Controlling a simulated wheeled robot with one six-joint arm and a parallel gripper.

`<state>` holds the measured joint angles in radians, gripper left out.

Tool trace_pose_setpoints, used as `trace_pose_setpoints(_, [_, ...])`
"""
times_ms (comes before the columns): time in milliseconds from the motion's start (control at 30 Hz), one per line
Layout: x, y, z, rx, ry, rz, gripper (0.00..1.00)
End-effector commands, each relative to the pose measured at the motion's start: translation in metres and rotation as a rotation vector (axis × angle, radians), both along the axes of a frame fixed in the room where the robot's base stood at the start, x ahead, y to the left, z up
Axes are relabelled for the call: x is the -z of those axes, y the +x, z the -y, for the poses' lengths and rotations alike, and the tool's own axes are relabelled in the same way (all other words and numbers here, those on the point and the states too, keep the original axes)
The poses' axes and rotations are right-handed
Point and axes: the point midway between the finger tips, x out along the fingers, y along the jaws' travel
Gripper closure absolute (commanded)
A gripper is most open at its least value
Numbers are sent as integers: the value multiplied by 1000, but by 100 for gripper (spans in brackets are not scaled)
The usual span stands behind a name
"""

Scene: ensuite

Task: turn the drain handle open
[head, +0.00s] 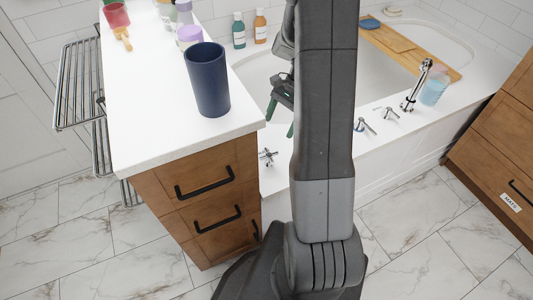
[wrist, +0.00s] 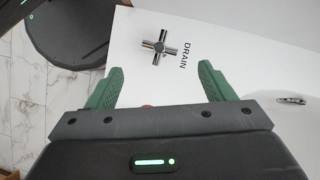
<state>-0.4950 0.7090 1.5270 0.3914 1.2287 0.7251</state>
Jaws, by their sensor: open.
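The drain handle is a chrome cross-shaped knob (wrist: 158,47) on a white surface, with the printed word DRAIN beside it in the wrist view. In the head view the handle (head: 268,156) sits at the near left end of the tub's white deck, beside the wooden cabinet. My gripper (wrist: 161,72) has two green fingers spread wide, with nothing between the tips. The handle appears beyond the fingertips, roughly centred between them, and untouched. In the head view my gripper (head: 281,120) is partly hidden behind my arm and hangs over the tub side.
A wooden cabinet with a white top (head: 150,120) stands left of the handle, holding a dark blue cup (head: 207,80). Along the tub deck are two more chrome handles (head: 364,126), (head: 391,113) and a faucet (head: 416,86). A wooden tray (head: 400,45) spans the tub.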

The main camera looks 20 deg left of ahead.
Motion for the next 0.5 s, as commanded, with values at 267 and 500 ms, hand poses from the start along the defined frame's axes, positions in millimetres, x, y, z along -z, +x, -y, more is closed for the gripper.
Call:
trace_pose_setpoints(267, [11, -2, 2, -47, -33, 68, 24])
trace_pose_setpoints(500, [57, -19, -5, -48, -33, 67, 24])
